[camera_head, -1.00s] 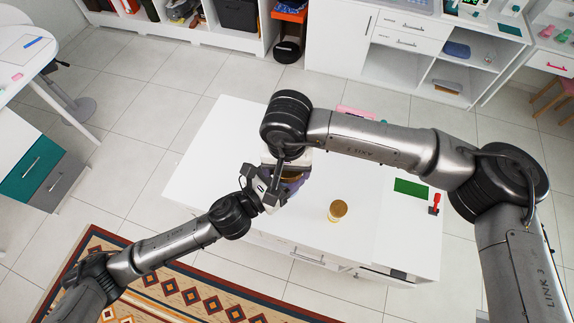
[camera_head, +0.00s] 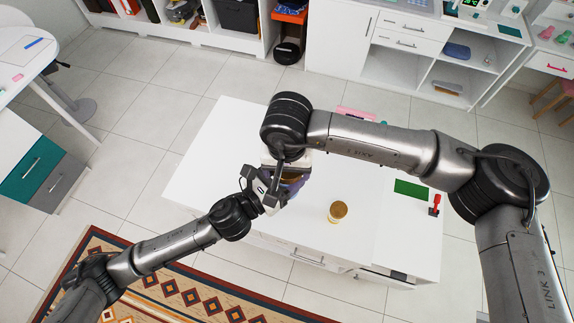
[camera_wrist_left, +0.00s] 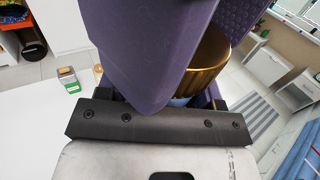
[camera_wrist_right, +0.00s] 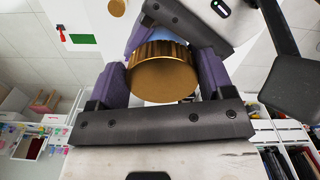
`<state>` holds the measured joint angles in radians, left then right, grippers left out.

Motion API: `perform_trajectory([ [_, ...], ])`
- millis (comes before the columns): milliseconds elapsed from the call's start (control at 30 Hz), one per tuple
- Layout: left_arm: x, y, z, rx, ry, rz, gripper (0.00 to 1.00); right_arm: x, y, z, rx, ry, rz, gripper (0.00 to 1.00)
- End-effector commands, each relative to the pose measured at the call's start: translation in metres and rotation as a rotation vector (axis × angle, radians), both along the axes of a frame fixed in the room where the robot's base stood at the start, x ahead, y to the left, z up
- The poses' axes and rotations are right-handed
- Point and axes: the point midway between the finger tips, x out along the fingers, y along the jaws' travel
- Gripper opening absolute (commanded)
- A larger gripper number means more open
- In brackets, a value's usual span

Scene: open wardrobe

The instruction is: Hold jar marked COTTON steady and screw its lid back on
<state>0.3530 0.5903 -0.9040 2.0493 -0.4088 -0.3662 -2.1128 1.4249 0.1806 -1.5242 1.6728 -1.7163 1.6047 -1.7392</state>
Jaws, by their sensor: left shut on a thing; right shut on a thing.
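The jar stands on the white table, mostly hidden by my grippers in the head view. Its ribbed gold lid (camera_wrist_right: 165,80) sits between the purple fingers of my right gripper (camera_wrist_right: 163,82), which is shut on it. The lid also shows in the left wrist view (camera_wrist_left: 208,62). A small pale-blue part of the jar (camera_wrist_left: 181,101) shows below the lid. My left gripper (camera_head: 270,191) is shut on the jar from the left side, just below my right gripper (camera_head: 291,176). The COTTON marking cannot be seen, nor how the lid sits on the rim.
Another gold-topped container (camera_head: 338,211) stands to the right on the white table (camera_head: 215,165). A green mat (camera_head: 411,189) and a red-handled item (camera_head: 434,207) lie further right. A pink item (camera_head: 355,112) lies behind my right arm. The table's left part is clear.

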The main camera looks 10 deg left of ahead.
Motion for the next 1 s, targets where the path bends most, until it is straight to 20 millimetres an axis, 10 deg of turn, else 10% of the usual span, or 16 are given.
perform_trajectory([
  [1000,0.000,-0.001,0.006,-0.006,-0.012,-0.004,0.18,0.000,-0.001,-0.015,-0.005,0.006,-0.002,0.49],
])
